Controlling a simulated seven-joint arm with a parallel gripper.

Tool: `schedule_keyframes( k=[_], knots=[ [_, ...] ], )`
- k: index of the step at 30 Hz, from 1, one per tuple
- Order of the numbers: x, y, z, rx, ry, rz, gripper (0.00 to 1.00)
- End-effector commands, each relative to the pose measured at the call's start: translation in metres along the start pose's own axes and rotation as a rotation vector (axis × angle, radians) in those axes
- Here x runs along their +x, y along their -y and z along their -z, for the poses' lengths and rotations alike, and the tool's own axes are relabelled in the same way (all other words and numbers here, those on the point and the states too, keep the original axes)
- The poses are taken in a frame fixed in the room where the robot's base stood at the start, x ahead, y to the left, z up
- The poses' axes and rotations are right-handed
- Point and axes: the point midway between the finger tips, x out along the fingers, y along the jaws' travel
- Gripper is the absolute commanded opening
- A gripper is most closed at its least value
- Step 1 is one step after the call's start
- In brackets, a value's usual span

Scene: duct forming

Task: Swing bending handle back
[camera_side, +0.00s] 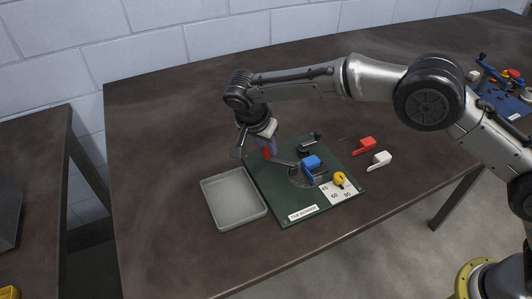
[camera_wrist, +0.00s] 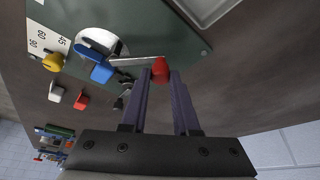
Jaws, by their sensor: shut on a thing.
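The bending jig is a dark green plate (camera_side: 285,210) on the brown table. Its handle is a thin grey bar (camera_wrist: 138,62) with a red grip (camera_wrist: 161,70); in the side view the red grip (camera_side: 266,153) shows at the plate's back left. My gripper (camera_side: 266,147) is shut on the red grip, which sits between its fingertips in the wrist view (camera_wrist: 161,78). A blue block (camera_side: 311,162) sits at the jig's round centre, and it also shows in the wrist view (camera_wrist: 102,73). The plate carries a white angle scale (camera_side: 334,193).
A yellow knob (camera_side: 340,179) stands by the scale. A grey tray (camera_side: 234,199) lies left of the plate. A red block (camera_side: 366,145) and a white block (camera_side: 381,159) lie to its right. Another blue fixture (camera_side: 503,88) is at the far right. The table behind the plate is clear.

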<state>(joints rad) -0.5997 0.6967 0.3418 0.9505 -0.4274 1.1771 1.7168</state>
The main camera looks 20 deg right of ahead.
Motion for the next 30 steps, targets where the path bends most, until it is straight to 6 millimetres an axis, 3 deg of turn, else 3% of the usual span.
schedule_keyframes(
  k=[13, 30],
  knots=[
    [0.012, 0.006, 0.028, 0.278, 0.002, -0.111, 0.0],
    [0.015, 0.005, 0.036, 0.353, 0.0, -0.142, 0.0]
  ],
)
